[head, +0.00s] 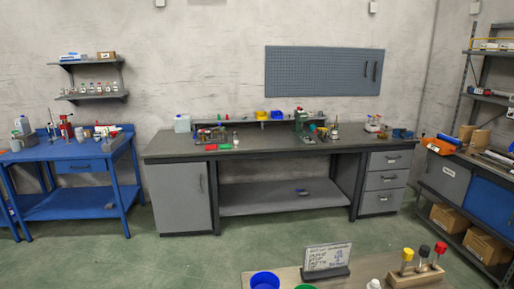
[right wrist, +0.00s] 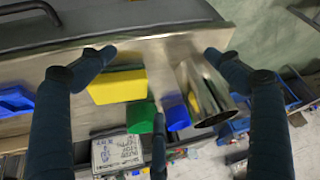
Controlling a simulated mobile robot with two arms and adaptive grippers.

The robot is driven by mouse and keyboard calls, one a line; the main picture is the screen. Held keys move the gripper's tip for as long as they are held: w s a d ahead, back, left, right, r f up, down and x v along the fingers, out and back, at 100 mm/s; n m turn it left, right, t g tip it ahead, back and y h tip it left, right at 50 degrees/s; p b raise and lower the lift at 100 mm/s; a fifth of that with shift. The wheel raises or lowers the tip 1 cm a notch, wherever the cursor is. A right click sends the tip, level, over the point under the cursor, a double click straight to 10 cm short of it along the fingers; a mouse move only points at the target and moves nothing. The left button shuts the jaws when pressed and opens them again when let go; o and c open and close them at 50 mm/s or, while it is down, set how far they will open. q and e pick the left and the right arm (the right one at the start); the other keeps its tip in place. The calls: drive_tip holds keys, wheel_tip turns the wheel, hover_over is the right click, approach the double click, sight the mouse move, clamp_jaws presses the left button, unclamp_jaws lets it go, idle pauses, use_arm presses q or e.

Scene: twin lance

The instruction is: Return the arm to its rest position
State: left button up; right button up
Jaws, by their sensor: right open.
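My right gripper (right wrist: 157,58) shows only in the right wrist view. Its dark teal fingers are spread wide with nothing between the tips, so it is open and empty. One finger is at the left, one at the right, and a thinner one at the lower middle. A yellow box-like thing (right wrist: 117,86), a green one (right wrist: 140,117) and a shiny metal cylinder (right wrist: 207,92) appear beyond the fingers. I cannot tell how far off they are. Neither arm nor gripper shows in the head view, and my left gripper is in neither view.
In the head view, a near table holds a sign (head: 327,257), a blue cup (head: 265,280) and a wooden rack (head: 418,276) with capped tubes. A long grey workbench (head: 275,148) stands at the wall, a blue table (head: 68,154) at left. Green floor (head: 200,255) between is clear.

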drive_tip(key=s+d+f+m+h, duration=0.1)
drive_tip(key=s+d+f+m, duration=0.15)
drive_tip(key=s, duration=0.25)
drive_tip(key=s+d+f+m+g+h, duration=0.1)
drive_tip(key=s+f, duration=0.2)
drive_tip(key=s, duration=0.2)
drive_tip(key=s+d+f+m+h, duration=0.1)
drive_tip(key=s+d+f+m, duration=0.1)
drive_tip(key=s, duration=0.3)
wheel_tip(320, 180, down, 27)
drive_tip(key=s+g+b, duration=0.1)
drive_tip(key=g+b, duration=0.1)
drive_tip(key=s+d+f+n, duration=0.1)
drive_tip(key=s+d+f, duration=0.2)
drive_tip(key=s+f, duration=1.4)
drive_tip(key=shift+s+f+g+b, duration=0.3)
drive_tip(key=shift+f+g+b, duration=0.1)
drive_tip(key=shift+f, duration=0.15)
